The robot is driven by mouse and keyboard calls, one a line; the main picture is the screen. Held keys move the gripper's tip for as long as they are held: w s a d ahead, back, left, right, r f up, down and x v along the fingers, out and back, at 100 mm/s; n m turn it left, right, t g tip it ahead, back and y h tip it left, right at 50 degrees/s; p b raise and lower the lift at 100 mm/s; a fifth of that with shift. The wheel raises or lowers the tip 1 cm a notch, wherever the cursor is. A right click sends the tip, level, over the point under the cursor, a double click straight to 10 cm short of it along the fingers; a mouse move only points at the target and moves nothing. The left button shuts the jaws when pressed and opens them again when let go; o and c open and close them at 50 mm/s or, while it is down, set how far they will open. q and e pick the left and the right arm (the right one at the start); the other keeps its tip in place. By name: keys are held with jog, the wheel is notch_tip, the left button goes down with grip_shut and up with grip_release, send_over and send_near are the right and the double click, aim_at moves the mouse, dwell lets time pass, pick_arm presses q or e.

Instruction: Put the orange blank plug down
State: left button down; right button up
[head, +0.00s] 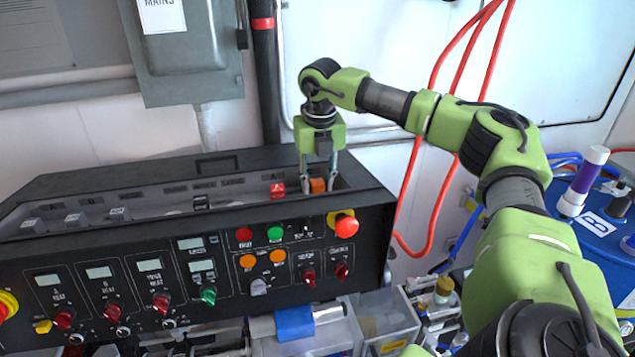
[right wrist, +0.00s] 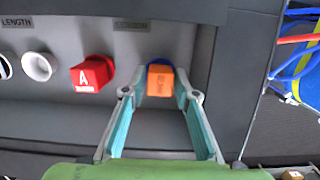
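The orange blank plug (head: 318,186) is a small orange block at the right end of the recessed tray on top of the black console. In the right wrist view, the plug (right wrist: 160,82) shows between my fingertips, with a blue round rim behind it. My right gripper (head: 319,184) reaches down from above, its two fingers on either side of the plug. In the right wrist view, the fingertips (right wrist: 161,88) appear to press its sides. Whether its underside rests on the tray is hidden. My left gripper is not in view.
A red block marked A (right wrist: 92,74) sits just left of the plug, with a white round piece (right wrist: 38,67) farther left. The console (head: 180,255) has knobs and buttons in front. Red hoses (head: 437,150) hang at the right, near a blue drum (head: 600,235).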

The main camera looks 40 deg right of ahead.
aim_at(318, 185)
jog(key=shift+o, duration=0.2)
jog(key=shift+r, duration=0.15)
notch_tip(318, 185, up, 12)
jog(key=s+b, duration=0.1)
jog(key=b, duration=0.3)
jog(key=shift+s+a+b, duration=0.15)
jog(key=shift+a+b, duration=0.2)
